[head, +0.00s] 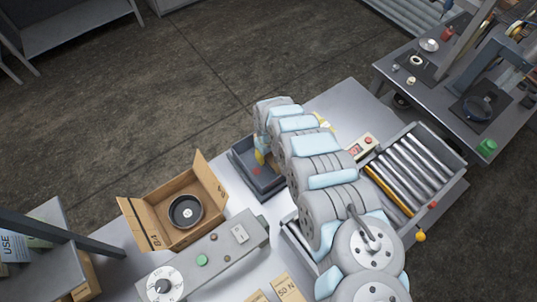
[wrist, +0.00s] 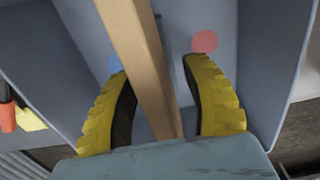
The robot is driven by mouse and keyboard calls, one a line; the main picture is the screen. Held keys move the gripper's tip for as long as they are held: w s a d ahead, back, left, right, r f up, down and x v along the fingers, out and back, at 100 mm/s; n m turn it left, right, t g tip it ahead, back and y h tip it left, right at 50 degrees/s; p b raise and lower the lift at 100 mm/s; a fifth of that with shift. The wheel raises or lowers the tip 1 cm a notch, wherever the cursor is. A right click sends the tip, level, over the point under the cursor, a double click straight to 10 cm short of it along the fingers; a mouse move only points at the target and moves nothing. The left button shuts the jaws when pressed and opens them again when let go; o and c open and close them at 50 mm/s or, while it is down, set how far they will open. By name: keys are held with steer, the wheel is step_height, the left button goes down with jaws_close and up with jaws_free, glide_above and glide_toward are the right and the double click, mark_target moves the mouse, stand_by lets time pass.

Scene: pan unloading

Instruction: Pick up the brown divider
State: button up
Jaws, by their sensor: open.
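The brown divider (wrist: 135,45) is a long, narrow tan strip in the wrist view. It runs from the top edge down between the two yellow fingers of my gripper (wrist: 156,70). The fingers stand apart on either side of it, with a gap showing on the right; its lower end is hidden behind my gripper's body. Below the fingers is a grey-blue bin (wrist: 268,60) with a blue dot and a red dot on its floor. In the head view my gripper (head: 260,157) is over the dark bin (head: 246,178), and my arm covers part of it.
An open cardboard box (head: 160,222) with a round black pan (head: 185,211) stands left of the bin. A grey control box (head: 215,252) lies in front. A roller conveyor (head: 412,170) is at right, beyond my arm. A second table (head: 440,105) holds tools.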

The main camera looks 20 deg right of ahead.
steer(key=shift+f, duration=0.45)
steer(key=shift+f, duration=0.2)
stand_by(0.5)
jaws_close()
